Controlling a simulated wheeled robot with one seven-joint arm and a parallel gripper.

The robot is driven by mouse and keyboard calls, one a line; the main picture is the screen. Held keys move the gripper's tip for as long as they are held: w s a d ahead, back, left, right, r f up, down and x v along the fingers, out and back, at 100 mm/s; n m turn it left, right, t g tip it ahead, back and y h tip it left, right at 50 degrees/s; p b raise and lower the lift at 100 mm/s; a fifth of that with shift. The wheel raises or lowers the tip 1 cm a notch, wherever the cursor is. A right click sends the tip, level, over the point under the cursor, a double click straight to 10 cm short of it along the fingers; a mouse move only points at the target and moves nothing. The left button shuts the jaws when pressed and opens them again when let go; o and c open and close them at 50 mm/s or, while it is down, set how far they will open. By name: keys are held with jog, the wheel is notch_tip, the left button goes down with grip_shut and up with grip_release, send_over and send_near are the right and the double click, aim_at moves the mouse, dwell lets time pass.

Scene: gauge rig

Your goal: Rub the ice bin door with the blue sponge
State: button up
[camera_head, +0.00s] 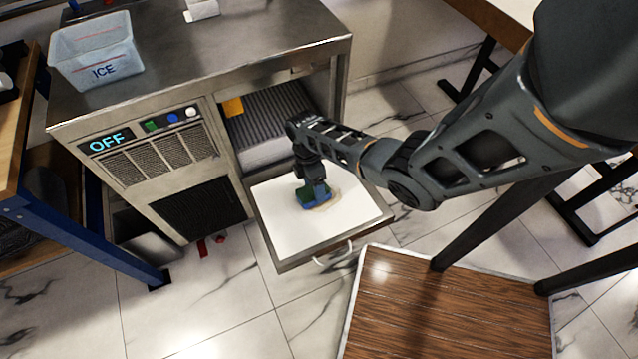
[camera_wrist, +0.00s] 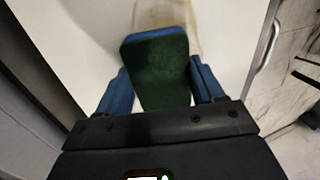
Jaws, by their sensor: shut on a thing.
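The ice bin door (camera_head: 284,221) is folded down open at the front of the machine, its white inner face up. A yellowish stain (camera_head: 331,198) marks that face; it also shows in the wrist view (camera_wrist: 172,14). The sponge (camera_head: 308,194) is blue with a dark green side and lies low at the door, next to the stain. In the wrist view the sponge (camera_wrist: 158,68) sits between the two blue fingers. My gripper (camera_head: 313,186) is shut on it. Whether the sponge touches the door is hard to tell.
The steel ice machine (camera_head: 230,65) shows OFF on its display. A clear ICE tub (camera_head: 97,52) stands on its top. The door handle (camera_head: 333,253) is at the door's front edge. A wooden platform (camera_head: 450,310) lies at lower right; a blue-legged bench (camera_head: 85,240) stands left.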

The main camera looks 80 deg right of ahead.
aim_at(303, 194)
jog(key=shift+w+a+f, duration=0.15)
jog(key=shift+w+a, duration=1.2)
jog(key=shift+w, duration=0.1)
